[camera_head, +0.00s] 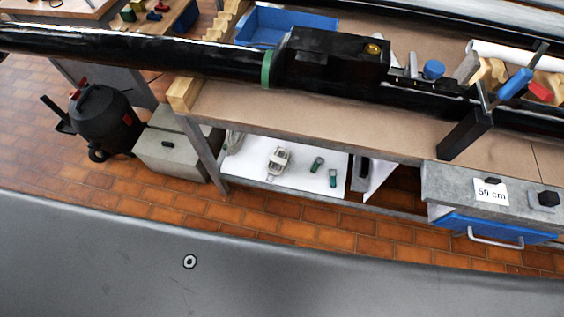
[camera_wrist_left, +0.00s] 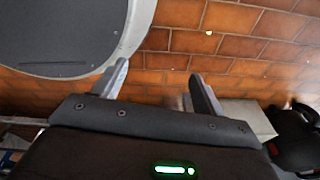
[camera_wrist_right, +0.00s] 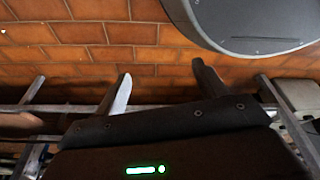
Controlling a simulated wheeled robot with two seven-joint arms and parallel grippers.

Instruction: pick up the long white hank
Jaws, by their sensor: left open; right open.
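A whitish bundle (camera_head: 278,160), looped at its lower end, lies on the white lower shelf (camera_head: 305,188) under the workbench in the head view; it looks like a hank. I cannot tell for sure which is the long white hank. My left gripper (camera_wrist_left: 162,82) is open and empty above the brick floor in the left wrist view. My right gripper (camera_wrist_right: 163,80) is open and empty in the right wrist view. Neither gripper shows in the head view.
Two small green things (camera_head: 317,164) lie right of the bundle. The bench top (camera_head: 330,122) overhangs the shelf, with a long black mast (camera_head: 150,52) above. A drawer unit (camera_head: 480,195) stands right; a grey box (camera_head: 172,155) and black vacuum (camera_head: 103,118) stand left.

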